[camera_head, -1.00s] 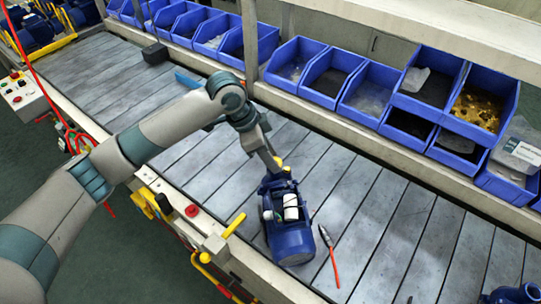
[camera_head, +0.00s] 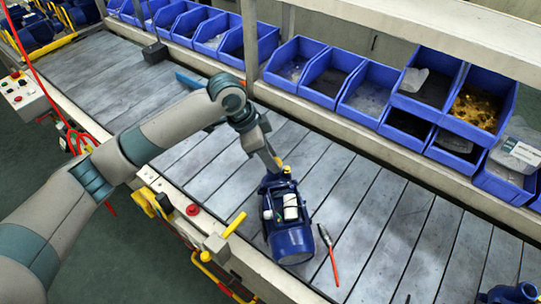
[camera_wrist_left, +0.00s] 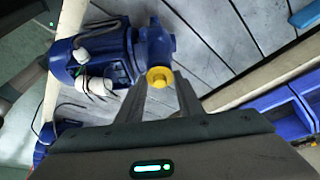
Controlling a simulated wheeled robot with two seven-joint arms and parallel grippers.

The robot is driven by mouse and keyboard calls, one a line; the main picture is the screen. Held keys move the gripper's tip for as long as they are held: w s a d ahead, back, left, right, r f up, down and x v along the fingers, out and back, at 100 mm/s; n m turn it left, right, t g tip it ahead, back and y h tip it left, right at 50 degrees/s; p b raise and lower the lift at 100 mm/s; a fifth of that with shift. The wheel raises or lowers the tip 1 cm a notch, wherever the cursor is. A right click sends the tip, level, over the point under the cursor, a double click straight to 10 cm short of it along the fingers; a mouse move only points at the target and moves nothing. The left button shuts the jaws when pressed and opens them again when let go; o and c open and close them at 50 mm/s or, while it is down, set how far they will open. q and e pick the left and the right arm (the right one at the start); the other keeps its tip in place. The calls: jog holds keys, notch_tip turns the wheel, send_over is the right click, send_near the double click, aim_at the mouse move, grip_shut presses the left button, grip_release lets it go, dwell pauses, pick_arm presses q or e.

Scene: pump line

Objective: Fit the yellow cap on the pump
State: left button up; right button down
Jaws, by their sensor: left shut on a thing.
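The blue pump (camera_head: 288,222) lies on the grey slatted line in the head view, with its open terminal box and a white cylinder on top. It also shows in the left wrist view (camera_wrist_left: 112,55). The yellow cap (camera_wrist_left: 159,77) is between the fingertips of my left gripper (camera_wrist_left: 162,84), right at the pump's end flange. It shows small in the head view (camera_head: 286,170). My left gripper (camera_head: 279,167) is shut on the cap. I cannot tell whether the cap is seated on the flange or only against it. My right gripper is not in view.
An orange-handled tool (camera_head: 330,256) lies right of the pump. Blue bins (camera_head: 365,88) line the far side under a shelf. A dark block (camera_head: 155,53) sits at the far left. Another blue machine part (camera_head: 515,294) shows at the lower right.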

pick_arm(q)
jog(key=shift+f, duration=0.45)
dwell(0.6)
jog(key=o, duration=1.1)
jog(key=shift+c, duration=0.2)
jog(key=shift+r, duration=0.1)
jog(key=shift+p+v, duration=2.95)
jog(key=shift+p, duration=0.05)
jog(key=shift+a, duration=0.1)
jog(key=b+v, duration=0.5)
jog(key=v, duration=1.2)
jog(key=shift+b, duration=0.3)
jog(key=shift+r, duration=0.1)
